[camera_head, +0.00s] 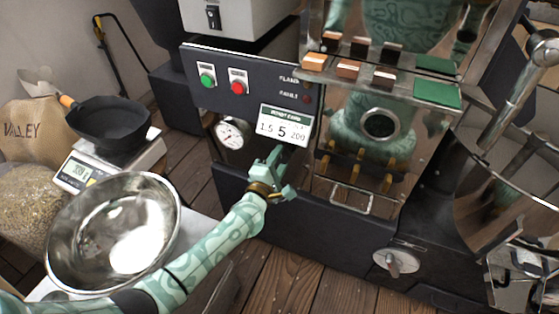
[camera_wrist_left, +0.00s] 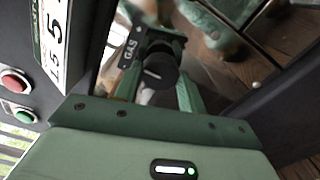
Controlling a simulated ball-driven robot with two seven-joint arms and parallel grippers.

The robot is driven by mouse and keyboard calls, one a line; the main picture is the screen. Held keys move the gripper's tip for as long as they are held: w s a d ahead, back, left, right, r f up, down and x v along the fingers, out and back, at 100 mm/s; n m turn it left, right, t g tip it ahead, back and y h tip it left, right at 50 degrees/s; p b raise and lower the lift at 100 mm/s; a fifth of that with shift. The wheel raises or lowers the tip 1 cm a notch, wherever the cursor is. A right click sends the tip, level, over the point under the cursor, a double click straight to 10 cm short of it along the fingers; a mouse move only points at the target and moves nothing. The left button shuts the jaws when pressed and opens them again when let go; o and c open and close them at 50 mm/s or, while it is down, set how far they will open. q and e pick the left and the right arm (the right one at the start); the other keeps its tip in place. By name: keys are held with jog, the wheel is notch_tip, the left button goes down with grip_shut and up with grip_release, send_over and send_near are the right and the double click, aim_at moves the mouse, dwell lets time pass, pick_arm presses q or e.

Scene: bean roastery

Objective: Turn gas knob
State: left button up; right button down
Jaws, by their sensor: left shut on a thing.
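The gas knob (camera_wrist_left: 160,70) is black and round with a pale mark on its face, next to a black tag reading GAS in the left wrist view. My left gripper (camera_head: 276,170) reaches the machine's front just below the small display card. In the left wrist view its green fingers (camera_wrist_left: 158,88) stand on both sides of the knob, and the gripper is shut on it. In the head view the knob is hidden behind the gripper. My right gripper is in neither view.
The roaster panel has a green button (camera_head: 208,80), a red button (camera_head: 238,87) and a round pressure gauge (camera_head: 233,132). The display card (camera_head: 286,125) hangs above my gripper. A steel bowl (camera_head: 60,262) and a black pan (camera_head: 108,122) stand at left. Wood floor shows below.

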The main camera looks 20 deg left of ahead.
pick_arm(q)
jog(key=o, duration=0.9)
jog(key=shift+f, duration=0.15)
jog(key=shift+o, duration=0.3)
jog(key=shift+s, duration=0.1)
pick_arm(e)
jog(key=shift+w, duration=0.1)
pick_arm(q)
jog(key=shift+s, duration=0.25)
jog(key=s+p, duration=0.5)
jog(key=s, duration=1)
jog(key=shift+s+a, duration=0.35)
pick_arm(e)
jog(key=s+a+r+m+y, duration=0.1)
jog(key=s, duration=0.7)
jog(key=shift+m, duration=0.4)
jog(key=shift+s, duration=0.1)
